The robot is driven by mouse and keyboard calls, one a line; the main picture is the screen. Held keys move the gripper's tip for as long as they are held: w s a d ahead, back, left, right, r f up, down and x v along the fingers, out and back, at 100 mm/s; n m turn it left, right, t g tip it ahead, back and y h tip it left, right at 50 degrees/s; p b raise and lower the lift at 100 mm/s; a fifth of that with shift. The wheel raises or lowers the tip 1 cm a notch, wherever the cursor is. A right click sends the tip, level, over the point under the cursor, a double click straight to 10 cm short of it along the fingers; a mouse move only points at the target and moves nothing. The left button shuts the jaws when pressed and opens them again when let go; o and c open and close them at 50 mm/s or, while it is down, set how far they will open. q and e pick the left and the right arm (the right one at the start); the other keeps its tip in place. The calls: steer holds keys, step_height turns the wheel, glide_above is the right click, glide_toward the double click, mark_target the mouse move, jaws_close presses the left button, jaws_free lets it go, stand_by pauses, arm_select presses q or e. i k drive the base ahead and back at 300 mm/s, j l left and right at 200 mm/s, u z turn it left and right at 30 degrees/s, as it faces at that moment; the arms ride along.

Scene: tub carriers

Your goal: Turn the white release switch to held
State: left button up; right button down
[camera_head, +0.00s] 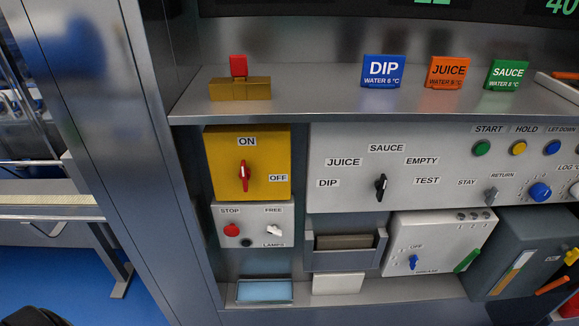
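The white release switch (274,230) is a small white knob on a light grey panel (258,212), below a yellow ON/OFF box. The label FREE stands just above it. Its handle looks slanted, but it is too small to tell exactly which way it points. I can read no "held" label near it. A red STOP button (232,230) sits to its left on the same panel. No gripper is near the switch, and neither gripper's fingers show. A dark rounded shape at the bottom left corner may be part of my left arm.
The yellow box (278,159) carries a red rotary handle (244,176). A dark button (246,243) and a LAMPS label are below the switch. A grey holder (345,258) stands close at its right, a blue pad (264,291) below. A metal post (150,170) rises at left.

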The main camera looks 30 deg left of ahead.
mark_target(273, 230)
steer(key=u, duration=1.1)
